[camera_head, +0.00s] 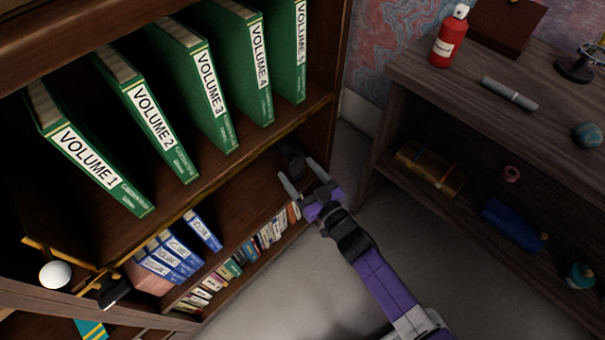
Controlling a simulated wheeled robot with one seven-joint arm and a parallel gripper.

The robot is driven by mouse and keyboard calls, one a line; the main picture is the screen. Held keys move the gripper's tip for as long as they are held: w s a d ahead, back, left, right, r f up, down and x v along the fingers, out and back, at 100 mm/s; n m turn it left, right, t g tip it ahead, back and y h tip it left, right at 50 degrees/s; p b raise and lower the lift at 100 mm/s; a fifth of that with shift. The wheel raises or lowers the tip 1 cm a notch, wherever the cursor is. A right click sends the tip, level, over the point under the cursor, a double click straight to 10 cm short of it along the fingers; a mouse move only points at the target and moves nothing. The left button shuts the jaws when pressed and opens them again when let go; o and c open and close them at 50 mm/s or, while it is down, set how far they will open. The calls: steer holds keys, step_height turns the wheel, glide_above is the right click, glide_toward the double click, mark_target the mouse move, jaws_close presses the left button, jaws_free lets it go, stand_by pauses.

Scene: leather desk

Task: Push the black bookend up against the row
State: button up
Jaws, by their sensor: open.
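A dark shape that looks like the black bookend (292,160) stands near the right end of the bookcase's middle shelf, in shadow, so its outline is hard to read.
Large green volumes (150,120) stand on the shelf above. Blue books (172,256) lean at the left, near a white ball (55,275). Floor between is clear.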

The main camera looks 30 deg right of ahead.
mark_target(280, 163)
steer(key=w, duration=0.6)
steer(key=shift+w+a+b, duration=0.2)
steer(key=shift+a+b, duration=0.1)
steer(key=shift+a, duration=0.05)
steer(key=shift+c, duration=0.2)
jaws_close()
steer(key=shift+s+a+b, duration=0.25)
steer(key=shift+a+b, duration=0.55)
steer(key=shift+a, duration=0.05)
steer(key=shift+s+a+b, duration=0.2)
steer(key=shift+a+b, duration=0.2)
steer(key=shift+a, duration=0.05)
steer(key=shift+a, duration=0.1)
steer(key=shift+s+a+b, duration=0.1)
steer(key=shift+a+b, duration=0.3)
steer(key=shift+b, duration=0.85)
steer(key=shift+s+a+b, duration=0.35)
steer(key=shift+a+b, duration=0.5)
steer(key=shift+b, duration=0.6)
